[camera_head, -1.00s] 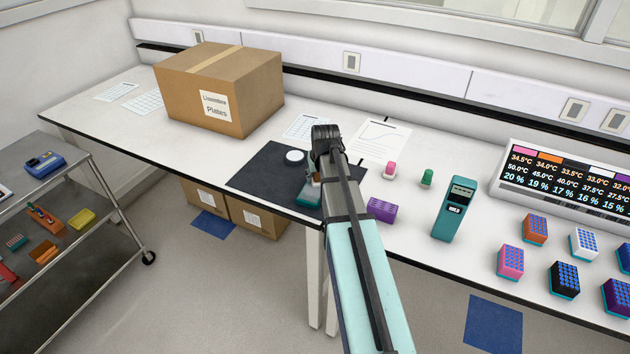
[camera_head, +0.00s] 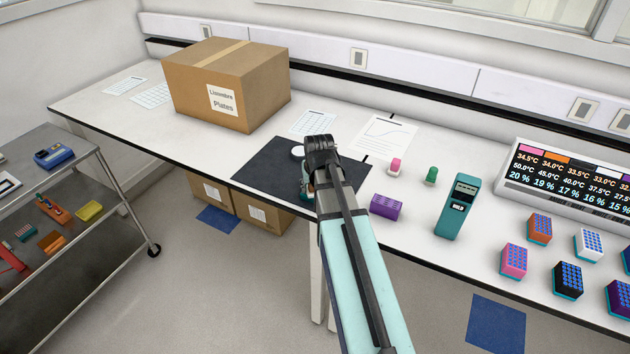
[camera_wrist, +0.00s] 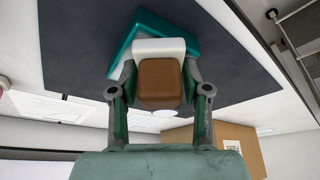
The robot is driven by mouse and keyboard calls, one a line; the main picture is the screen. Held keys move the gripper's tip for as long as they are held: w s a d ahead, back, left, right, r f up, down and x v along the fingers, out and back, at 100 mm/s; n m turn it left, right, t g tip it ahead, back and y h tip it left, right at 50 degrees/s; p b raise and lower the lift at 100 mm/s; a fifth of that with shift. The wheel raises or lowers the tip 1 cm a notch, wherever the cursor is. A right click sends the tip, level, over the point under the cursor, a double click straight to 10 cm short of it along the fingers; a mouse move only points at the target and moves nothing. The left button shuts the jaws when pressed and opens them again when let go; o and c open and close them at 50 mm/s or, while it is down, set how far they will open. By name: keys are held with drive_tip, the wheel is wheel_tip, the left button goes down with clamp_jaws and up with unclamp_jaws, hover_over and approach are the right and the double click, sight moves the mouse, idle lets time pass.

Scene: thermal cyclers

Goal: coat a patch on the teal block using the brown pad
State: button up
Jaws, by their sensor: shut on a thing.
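My gripper (camera_wrist: 160,92) is shut on the brown pad (camera_wrist: 159,80), with one finger on each side of it. A white part (camera_wrist: 158,47) sits at the pad's far edge in the wrist view. The teal block (camera_wrist: 184,27) lies tilted on the dark mat, behind the white part and partly hidden by it. I cannot tell whether the pad touches the block. In the head view my arm covers the pad and most of the teal block (camera_head: 305,188), near the mat's front edge.
The dark mat (camera_head: 265,165) bears a white round dish (camera_head: 297,152), partly behind my gripper. A purple rack (camera_head: 387,207), a teal handheld device (camera_head: 457,208) and pink (camera_head: 396,167) and green (camera_head: 431,176) pieces stand to the right. A cardboard box (camera_head: 205,95) stands at the left.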

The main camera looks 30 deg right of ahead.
drive_tip(key=shift+s+a, duration=0.6)
drive_tip(key=shift+a, duration=0.05)
drive_tip(key=shift+w+a, duration=0.1)
drive_tip(key=shift+w+d, duration=0.3)
drive_tip(key=shift+w, duration=0.25)
drive_tip(key=shift+w+d, duration=0.3)
drive_tip(key=shift+w, duration=0.2)
drive_tip(key=shift+w+d, duration=0.15)
drive_tip(key=shift+d, duration=0.2)
drive_tip(key=shift+w+d, duration=1.2)
drive_tip(key=shift+d, duration=0.2)
drive_tip(key=shift+w+d, duration=1.2)
drive_tip(key=shift+d, duration=0.2)
drive_tip(key=shift+s+a, duration=0.75)
drive_tip(key=shift+s, duration=0.05)
drive_tip(key=shift+s+a, duration=0.85)
drive_tip(key=shift+a, duration=0.25)
drive_tip(key=shift+s+a, duration=0.9)
drive_tip(key=shift+a, duration=0.15)
drive_tip(key=shift+s+a, duration=0.85)
drive_tip(key=shift+a, duration=0.25)
wheel_tip(320, 180, up, 3)
drive_tip(key=shift+w+f+p, duration=0.15)
drive_tip(key=shift+f+p, duration=0.05)
drive_tip(key=shift+p, duration=0.7)
drive_tip(key=shift+r+p, duration=1.85)
drive_tip(key=shift+r, duration=0.9)
drive_tip(key=shift+f, duration=0.15)
